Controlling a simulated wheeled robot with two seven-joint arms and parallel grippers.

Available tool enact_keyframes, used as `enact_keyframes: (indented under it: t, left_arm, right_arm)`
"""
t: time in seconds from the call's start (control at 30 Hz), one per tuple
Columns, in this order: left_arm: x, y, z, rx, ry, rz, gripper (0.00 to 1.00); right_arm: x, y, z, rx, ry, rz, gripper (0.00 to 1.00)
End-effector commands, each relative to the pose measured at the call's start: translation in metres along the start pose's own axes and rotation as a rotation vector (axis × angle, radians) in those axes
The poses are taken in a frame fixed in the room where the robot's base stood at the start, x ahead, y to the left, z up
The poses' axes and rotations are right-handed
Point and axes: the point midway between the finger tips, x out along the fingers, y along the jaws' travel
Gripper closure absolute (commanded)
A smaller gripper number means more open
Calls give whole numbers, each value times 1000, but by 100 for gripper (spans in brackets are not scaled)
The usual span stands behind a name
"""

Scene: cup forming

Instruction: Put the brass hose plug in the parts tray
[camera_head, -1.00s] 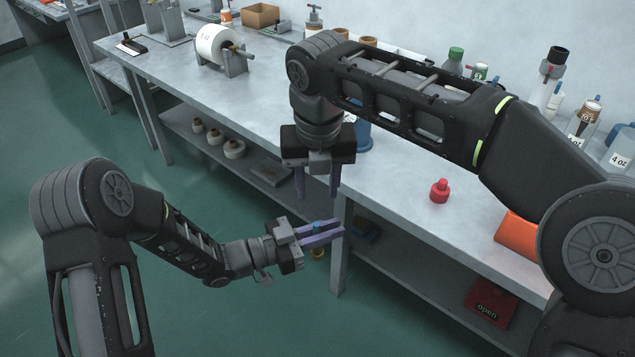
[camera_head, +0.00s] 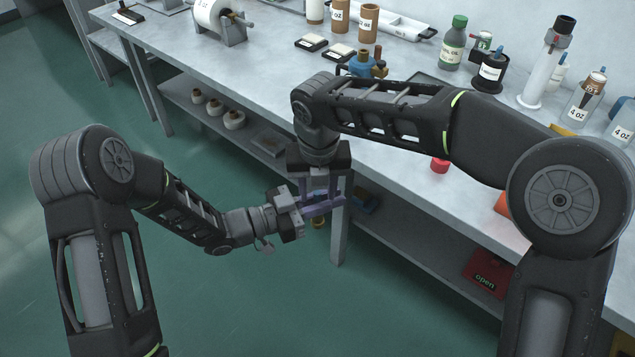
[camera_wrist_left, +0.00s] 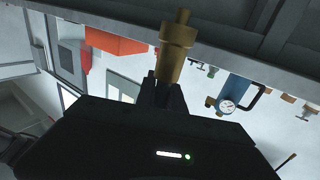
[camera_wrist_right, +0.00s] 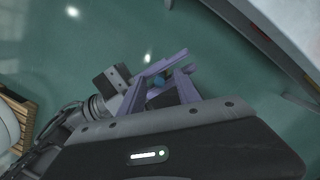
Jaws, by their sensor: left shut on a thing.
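The brass hose plug (camera_wrist_left: 176,45) is a stepped brass piece with a narrow end. In the left wrist view it stands out from the shut fingers of my left gripper (camera_wrist_left: 162,90). In the head view my left gripper (camera_head: 322,206) is in front of the bench's front edge, and a bit of brass (camera_head: 318,222) shows below its fingers. My right gripper (camera_head: 320,187) points down right over it, fingers apart. In the right wrist view the fingers of both grippers overlap (camera_wrist_right: 165,80), and the plug is mostly hidden. I cannot tell which thing is the parts tray.
A blue tank (camera_head: 365,66), a red bottle (camera_head: 440,165) and several bottles stand on the bench. My right arm crosses above the bench.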

Motion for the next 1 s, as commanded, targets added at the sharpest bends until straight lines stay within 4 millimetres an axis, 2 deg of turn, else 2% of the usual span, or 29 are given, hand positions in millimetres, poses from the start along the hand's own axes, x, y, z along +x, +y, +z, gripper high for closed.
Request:
enact_keyframes:
  t: [0.17,0.63,1.0]
  left_arm:
    - [0,0,0,0,1,0,100]
    - [0,0,0,0,0,0,100]
    - [0,0,0,0,0,0,100]
  right_arm:
    - [0,0,0,0,0,0,61]
    - [-1,0,0,0,0,0,99]
    - [-1,0,0,0,0,0,100]
